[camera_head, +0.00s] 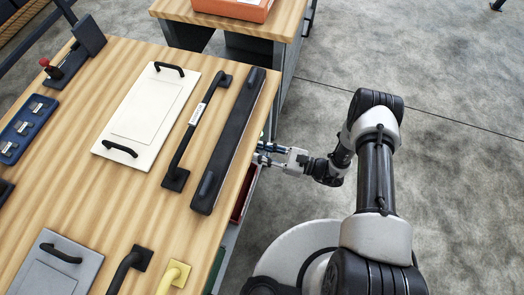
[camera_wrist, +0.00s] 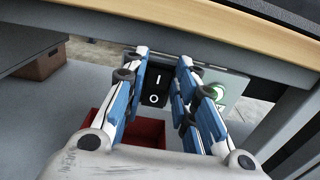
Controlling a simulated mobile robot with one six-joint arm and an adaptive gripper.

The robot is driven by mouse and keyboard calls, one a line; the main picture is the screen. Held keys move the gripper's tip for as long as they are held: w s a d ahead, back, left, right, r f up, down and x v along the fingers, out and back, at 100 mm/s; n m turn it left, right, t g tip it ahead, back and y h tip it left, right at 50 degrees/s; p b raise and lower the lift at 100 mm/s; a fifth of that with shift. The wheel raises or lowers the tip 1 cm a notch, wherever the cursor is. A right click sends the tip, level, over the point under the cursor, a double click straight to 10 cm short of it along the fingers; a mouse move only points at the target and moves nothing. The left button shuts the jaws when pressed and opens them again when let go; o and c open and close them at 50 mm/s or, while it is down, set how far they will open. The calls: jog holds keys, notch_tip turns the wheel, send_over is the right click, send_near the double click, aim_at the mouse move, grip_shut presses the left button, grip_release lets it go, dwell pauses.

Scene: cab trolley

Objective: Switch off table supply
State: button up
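In the wrist view a black rocker switch (camera_wrist: 155,88) marked I and O sits on a grey plate (camera_wrist: 235,86) under the table's wooden edge. A round pale green lamp (camera_wrist: 219,92) is on the plate at right, partly behind a finger. My gripper (camera_wrist: 164,62) has its blue-padded fingers apart, with the switch showing between them and nothing held. I cannot tell whether the fingers touch the switch or which side is pressed. In the head view my gripper (camera_head: 262,153) is beside the table's right edge, partly below the top; the switch is hidden there.
The wooden table (camera_head: 120,65) carries a white panel with handles (camera_head: 150,112), a long black bar (camera_head: 229,140) and other handles. A red bin (camera_wrist: 146,131) is below the switch, a cardboard box (camera_wrist: 40,65) behind left. A second table (camera_head: 275,22) stands at the back. Floor at right is clear.

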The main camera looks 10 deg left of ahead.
grip_shut()
jog(key=shift+d+f+y+b, duration=0.15)
jog(key=shift+f+y+b, duration=0.4)
jog(key=shift+y+b, duration=0.5)
jog(key=shift+d+f+y, duration=0.15)
jog(key=shift+y, duration=1.3)
jog(key=o, duration=0.5)
grip_release()
jog(key=shift+d, duration=0.15)
